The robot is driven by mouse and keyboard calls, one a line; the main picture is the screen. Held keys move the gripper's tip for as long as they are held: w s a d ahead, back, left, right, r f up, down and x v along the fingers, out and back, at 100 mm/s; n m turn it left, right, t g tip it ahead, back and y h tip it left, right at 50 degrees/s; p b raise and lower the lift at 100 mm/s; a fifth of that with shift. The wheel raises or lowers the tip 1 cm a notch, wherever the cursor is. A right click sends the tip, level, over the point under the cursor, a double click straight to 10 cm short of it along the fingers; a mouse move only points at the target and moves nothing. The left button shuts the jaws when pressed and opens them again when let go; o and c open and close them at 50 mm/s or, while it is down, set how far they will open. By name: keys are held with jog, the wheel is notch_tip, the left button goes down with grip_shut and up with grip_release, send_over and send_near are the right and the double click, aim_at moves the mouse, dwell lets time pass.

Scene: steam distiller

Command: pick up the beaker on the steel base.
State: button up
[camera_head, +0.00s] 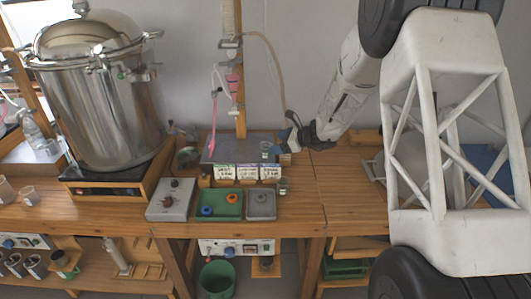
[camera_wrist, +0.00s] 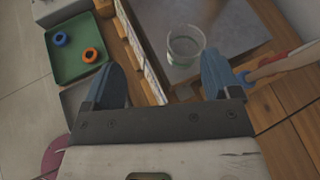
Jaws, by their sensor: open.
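A small clear glass beaker (camera_wrist: 185,45) stands upright on the grey steel base (camera_wrist: 215,20) in the wrist view. In the head view the beaker (camera_head: 267,148) is near the right end of the steel base (camera_head: 215,155), close to my gripper (camera_head: 290,142). In the wrist view my gripper (camera_wrist: 165,82) is open, its two blue-grey fingers wide apart. The beaker lies beyond the fingertips, nearer the right finger, with nothing visible between the fingers holding it.
White labelled cards (camera_head: 246,172) stand along the front of the base. A green tray (camera_head: 232,213) with a blue and an orange ring, and a grey tray (camera_head: 261,214), are in front. A wooden post (camera_head: 240,95) rises behind. A large steel vessel (camera_head: 98,110) stands left.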

aim_at(263, 146)
jog(key=shift+m+t+y, duration=0.3)
jog(key=shift+m+t, duration=0.2)
jog(key=shift+m, duration=0.4)
jog(key=w+f, duration=0.3)
jog(key=shift+w+d+f, duration=0.15)
jog(key=shift+w+f, duration=0.1)
jog(key=shift+x, duration=1.25)
jog(key=shift+f, duration=0.1)
jog(key=shift+x, duration=2.6)
jog(key=shift+c, duration=0.2)
jog(key=c, duration=1)
